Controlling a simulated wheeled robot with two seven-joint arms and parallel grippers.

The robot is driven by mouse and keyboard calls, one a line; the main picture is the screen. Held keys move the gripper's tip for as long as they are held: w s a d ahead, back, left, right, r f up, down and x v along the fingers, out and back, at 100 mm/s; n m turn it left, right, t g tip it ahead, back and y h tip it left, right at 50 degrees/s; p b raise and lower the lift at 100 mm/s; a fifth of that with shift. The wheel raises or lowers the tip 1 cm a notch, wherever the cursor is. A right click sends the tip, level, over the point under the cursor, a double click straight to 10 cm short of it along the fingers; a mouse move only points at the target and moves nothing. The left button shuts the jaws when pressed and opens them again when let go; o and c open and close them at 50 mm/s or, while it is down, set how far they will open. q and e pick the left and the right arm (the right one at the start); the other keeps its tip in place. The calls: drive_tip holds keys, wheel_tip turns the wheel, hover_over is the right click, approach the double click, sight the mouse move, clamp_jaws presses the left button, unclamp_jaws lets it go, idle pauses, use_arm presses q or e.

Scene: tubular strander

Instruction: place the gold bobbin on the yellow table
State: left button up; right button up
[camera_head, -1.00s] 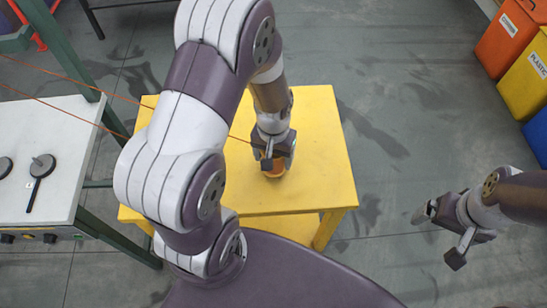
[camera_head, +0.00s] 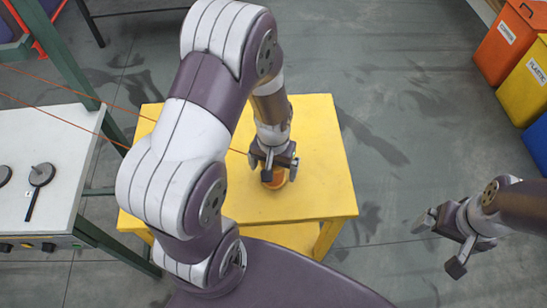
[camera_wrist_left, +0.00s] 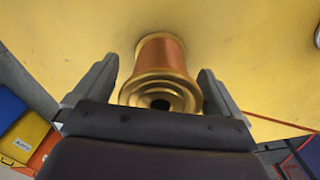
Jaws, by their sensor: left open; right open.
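The gold bobbin (camera_head: 274,181) stands on the yellow table (camera_head: 318,180), below my left gripper (camera_head: 273,172). In the left wrist view the bobbin (camera_wrist_left: 161,72) has a copper-coloured middle and gold flanges, with a dark hole in the near end. The left gripper's fingers (camera_wrist_left: 160,92) are open, one on each side of the bobbin, with visible gaps between them and it. My right gripper (camera_head: 437,243) is open and empty, over the floor to the right of the table.
A white-topped bench (camera_head: 60,150) with dark knobs and a green frame stands at the left. Thin orange wires run across it towards the table. Orange, yellow and blue bins (camera_head: 525,75) stand at the upper right. The floor between table and bins is clear.

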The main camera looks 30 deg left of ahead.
use_arm(q)
drive_tip(key=s+d+r+m, duration=0.1)
drive_tip(key=s+r, duration=0.1)
drive_tip(key=r, duration=0.4)
drive_tip(key=s+d+r+t+p, duration=0.1)
drive_tip(key=s+r, duration=0.1)
drive_tip(key=r, duration=0.5)
drive_tip(key=shift+s+d+m, duration=0.2)
drive_tip(key=shift+d+m, duration=0.05)
drive_tip(key=shift+m, duration=0.15)
idle(0.4)
